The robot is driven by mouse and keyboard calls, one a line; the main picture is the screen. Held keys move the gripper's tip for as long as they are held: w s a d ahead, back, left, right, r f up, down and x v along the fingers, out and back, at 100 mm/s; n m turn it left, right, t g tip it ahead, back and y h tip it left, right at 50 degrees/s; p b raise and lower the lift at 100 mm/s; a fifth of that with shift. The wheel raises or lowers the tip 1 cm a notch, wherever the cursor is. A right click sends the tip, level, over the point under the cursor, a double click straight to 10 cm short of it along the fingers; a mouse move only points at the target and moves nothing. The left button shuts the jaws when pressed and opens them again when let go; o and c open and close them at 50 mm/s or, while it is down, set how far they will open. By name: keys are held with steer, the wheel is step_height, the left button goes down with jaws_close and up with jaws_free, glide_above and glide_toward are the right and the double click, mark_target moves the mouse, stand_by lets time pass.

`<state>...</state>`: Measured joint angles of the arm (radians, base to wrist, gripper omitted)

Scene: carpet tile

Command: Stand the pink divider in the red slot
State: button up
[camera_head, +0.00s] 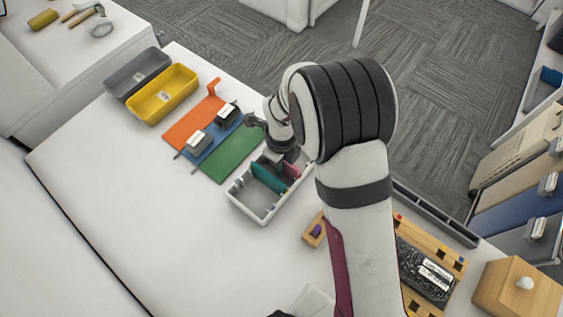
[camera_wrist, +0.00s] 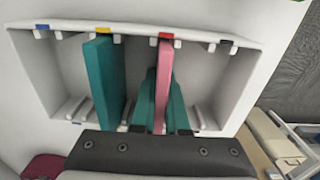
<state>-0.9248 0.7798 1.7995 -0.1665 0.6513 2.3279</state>
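The pink divider (camera_wrist: 163,85) stands on edge in the white tray (camera_wrist: 60,75), and a bit of it shows in the head view (camera_head: 292,170). In the wrist view its far end lines up with the red mark (camera_wrist: 163,35), between two small white nubs. Its near end, and whether it is fully seated, are hidden. My gripper (camera_wrist: 163,100) is shut on it, with a teal-looking finger against each side. In the head view my gripper is over the tray's far end, mostly hidden by my arm. A teal divider (camera_wrist: 104,80) stands at the yellow mark (camera_wrist: 103,30).
Left of the tray (camera_head: 240,205) lie a green panel (camera_head: 232,152), a blue one and an orange one (camera_head: 192,122). Yellow (camera_head: 162,93) and grey bins stand farther left. A small wooden block (camera_head: 314,230) is right of the tray. The table's front left is clear.

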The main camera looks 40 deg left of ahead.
steer(key=o, duration=0.5)
steer(key=shift+c, duration=0.2)
step_height(320, 180, up, 13)
steer(key=shift+r, duration=0.1)
steer(key=d+r+n, duration=0.2)
steer(key=d+r, duration=0.2)
steer(key=d, duration=0.4)
steer(key=d+r+n, duration=0.2)
steer(key=d+r, duration=0.1)
steer(key=d, duration=0.5)
steer(key=s+d+r+n+y, duration=0.1)
steer(key=s+d+n, duration=0.7)
steer(key=s+d, duration=0.3)
steer(key=shift+s+d+y, duration=0.35)
steer(key=shift+d+y, duration=0.05)
steer(key=shift+d, duration=0.65)
